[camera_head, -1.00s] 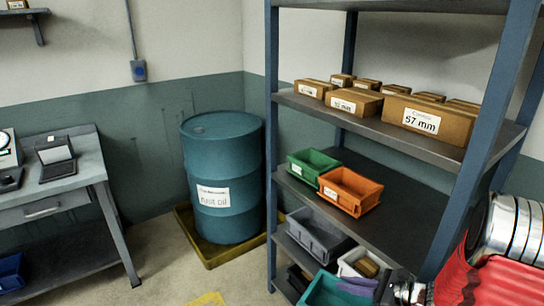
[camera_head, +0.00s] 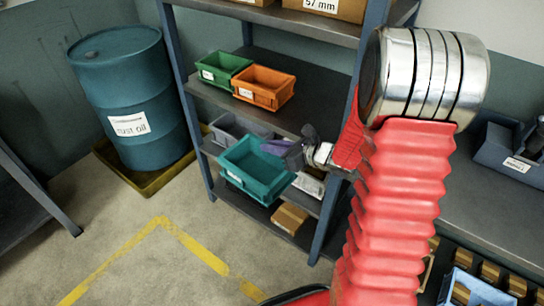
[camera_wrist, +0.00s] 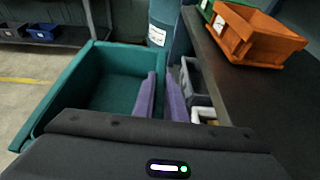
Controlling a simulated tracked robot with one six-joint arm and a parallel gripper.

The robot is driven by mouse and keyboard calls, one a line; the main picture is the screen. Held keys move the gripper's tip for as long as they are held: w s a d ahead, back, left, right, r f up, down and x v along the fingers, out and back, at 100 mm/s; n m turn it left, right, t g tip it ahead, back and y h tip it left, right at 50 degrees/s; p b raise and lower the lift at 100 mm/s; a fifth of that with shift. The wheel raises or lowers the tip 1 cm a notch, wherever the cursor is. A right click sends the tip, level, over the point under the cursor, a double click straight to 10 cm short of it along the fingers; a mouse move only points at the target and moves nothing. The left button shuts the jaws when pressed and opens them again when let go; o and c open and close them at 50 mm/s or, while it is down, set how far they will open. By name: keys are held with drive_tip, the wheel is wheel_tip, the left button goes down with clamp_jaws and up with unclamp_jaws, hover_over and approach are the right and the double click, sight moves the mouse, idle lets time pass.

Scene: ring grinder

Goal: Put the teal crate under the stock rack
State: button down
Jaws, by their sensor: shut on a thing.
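The teal crate (camera_head: 237,176) is held in the air in front of the stock rack (camera_head: 324,226), at about the height of its lower shelves. It looks empty and slightly tilted. My gripper (camera_head: 279,149) is shut on its right-hand wall. In the wrist view, the purple fingers of my gripper (camera_wrist: 162,98) straddle the wall of the teal crate (camera_wrist: 70,82). The rack has blue posts and dark shelves. The crate hides part of the lower shelves, and the floor beneath the rack is mostly hidden.
Green (camera_head: 222,66) and orange (camera_head: 264,86) bins stand on the rack's middle shelf. A grey bin (camera_head: 231,131) sits below, with a cardboard box (camera_head: 290,217) lower down. A rust oil drum (camera_head: 130,95) stands left. Yellow-marked floor in front is clear.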

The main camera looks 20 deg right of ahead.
drive_tip(key=r, duration=0.1)
drive_tip(key=r+m+h, duration=0.1)
drive_tip(key=r+m+t+h, duration=0.1)
drive_tip(key=shift+s+r, duration=0.25)
drive_tip(key=shift+s, duration=0.05)
drive_tip(key=shift+s+d+r+m+h, duration=0.15)
drive_tip(key=shift+s+r+m+h, duration=0.1)
drive_tip(key=shift+r+m+h, duration=0.2)
drive_tip(key=shift+f, duration=0.1)
drive_tip(key=shift+t, duration=0.3)
